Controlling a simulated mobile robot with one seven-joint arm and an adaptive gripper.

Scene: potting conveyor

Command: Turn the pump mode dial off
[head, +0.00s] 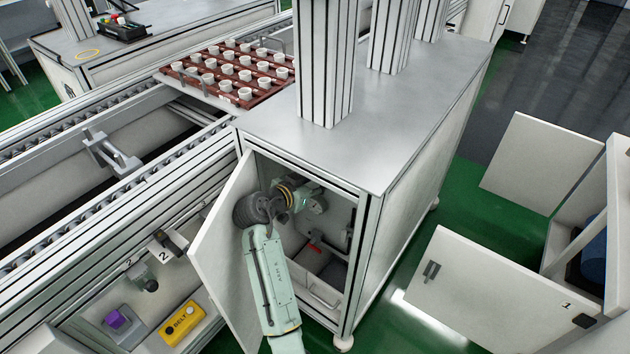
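I cannot make out a dial marked for pump mode in the head view. My arm reaches into the open cabinet (415,165) under the grey metal top, past its open white door (215,235). My wrist, with an orange ring, is inside the opening near the top. My gripper's fingers are hidden or too small to tell apart in the dark interior, so I cannot see whether they are open or touching anything. A small red part (315,247) shows inside the cabinet, below my wrist.
A tray (246,103) of white cups sits on the conveyor behind the cabinet. Left of the door are a yellow BELT box (183,322) and a purple knob (115,318). A second cabinet with an open door (455,290) stands at right. Green floor lies between.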

